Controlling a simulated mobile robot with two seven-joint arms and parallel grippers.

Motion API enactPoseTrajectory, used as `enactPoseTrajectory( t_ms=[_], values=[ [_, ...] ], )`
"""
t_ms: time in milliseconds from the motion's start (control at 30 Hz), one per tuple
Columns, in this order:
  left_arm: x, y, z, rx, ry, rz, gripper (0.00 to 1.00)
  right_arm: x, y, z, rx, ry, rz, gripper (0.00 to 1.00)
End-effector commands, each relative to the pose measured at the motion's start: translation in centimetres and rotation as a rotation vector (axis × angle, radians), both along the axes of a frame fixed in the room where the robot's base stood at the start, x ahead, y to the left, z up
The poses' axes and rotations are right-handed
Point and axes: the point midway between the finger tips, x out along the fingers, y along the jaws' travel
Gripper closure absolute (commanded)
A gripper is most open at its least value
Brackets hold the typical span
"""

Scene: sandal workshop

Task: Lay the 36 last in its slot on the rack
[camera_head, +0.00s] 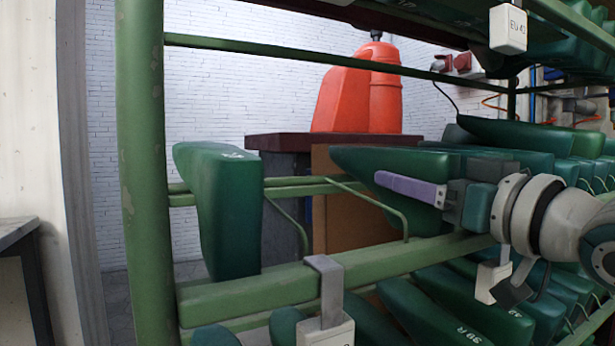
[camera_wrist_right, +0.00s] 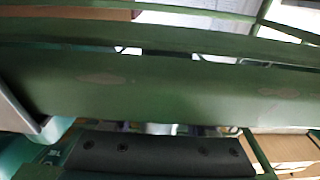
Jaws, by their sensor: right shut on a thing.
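My right gripper (camera_head: 412,188) reaches in from the right in the head view, its purple-padded finger lying against the side of a dark green last (camera_head: 365,160). It is shut on this last and holds it at the upper rails of the green rack (camera_head: 240,290). The last's pointed end faces left; the gripper covers part of its side, and I cannot read its number. Left of it is an empty stretch of rail with a bent wire divider (camera_head: 385,207). In the right wrist view a dark screwed gripper part (camera_wrist_right: 155,153) lies below a wide green rail (camera_wrist_right: 160,92). My left gripper is not in view.
Another green last (camera_head: 228,215) stands at the rack's left end, near the upright post (camera_head: 145,180). More lasts fill the right side and lower tier. A tag (camera_head: 325,330) hangs on the front rail.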

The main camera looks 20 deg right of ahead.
Motion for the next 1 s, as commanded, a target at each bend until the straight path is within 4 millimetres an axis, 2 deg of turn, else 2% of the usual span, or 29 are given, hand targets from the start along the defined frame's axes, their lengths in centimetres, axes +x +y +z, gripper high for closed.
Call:
enactPoseTrajectory(
  t_ms=[67,100,400,767,1000],
  values=[
    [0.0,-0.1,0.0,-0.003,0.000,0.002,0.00,0.0,0.0,0.1,-0.001,-0.004,0.001,0.98],
    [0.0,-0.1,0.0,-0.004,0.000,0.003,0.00,0.0,0.0,0.1,-0.001,-0.004,0.001,0.41],
    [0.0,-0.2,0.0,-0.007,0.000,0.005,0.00,0.0,0.0,0.0,0.000,-0.001,0.000,0.08],
    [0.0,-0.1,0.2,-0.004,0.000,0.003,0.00,-0.5,-0.1,-0.2,0.001,0.005,-0.001,0.08],
    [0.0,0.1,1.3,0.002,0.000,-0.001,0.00,-3.8,-0.3,-0.5,0.002,0.007,-0.001,0.08]
  ],
)
